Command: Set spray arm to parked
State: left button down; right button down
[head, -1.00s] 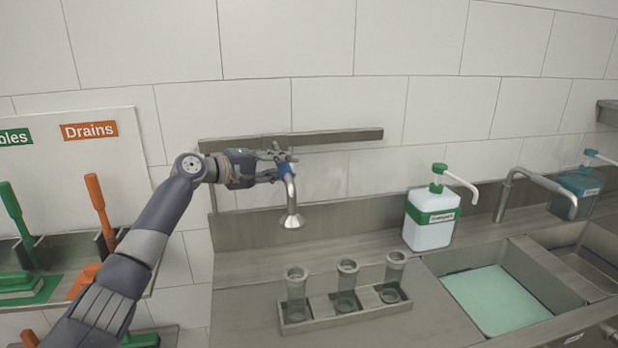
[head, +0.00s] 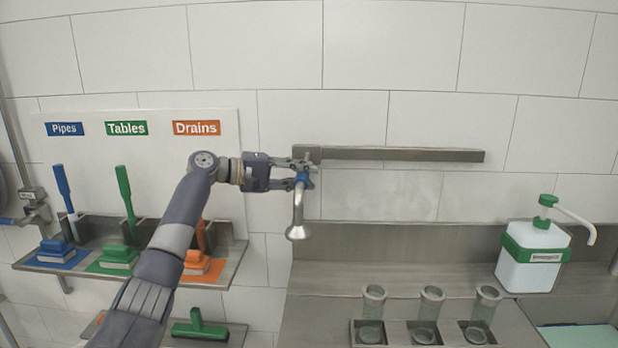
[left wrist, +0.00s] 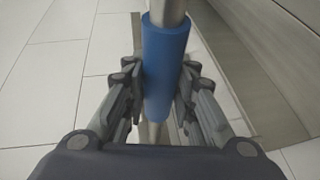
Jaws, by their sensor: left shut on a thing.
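The spray arm is a bent silver pipe with a blue sleeve and a flared spray head (head: 298,232) pointing down. It is at the left end of the grey wall rail (head: 400,154), left of the glass cups. My left gripper (head: 304,176) is shut around the blue sleeve. In the left wrist view the blue sleeve (left wrist: 166,72) stands between the fingers (left wrist: 160,92), one set on each side. The fingers hide part of the sleeve and the upper pipe in the head view. My right gripper is out of view.
Three glass cups (head: 427,315) stand in a rack on the steel counter. A white soap bottle with a green pump (head: 533,258) stands at the right. Blue, green and orange brushes sit on a shelf (head: 228,262) at the left. The counter below the spray head is clear.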

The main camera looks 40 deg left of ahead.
pick_arm(q)
jog(key=shift+a, duration=0.1)
jog(key=c, duration=1.6)
grip_release()
jog(key=o, duration=0.3)
jog(key=shift+s+a, duration=0.1)
jog(key=shift+a, duration=0.05)
jog(key=shift+s+a, duration=0.1)
jog(key=shift+a, duration=0.05)
jog(key=v, duration=1.2)
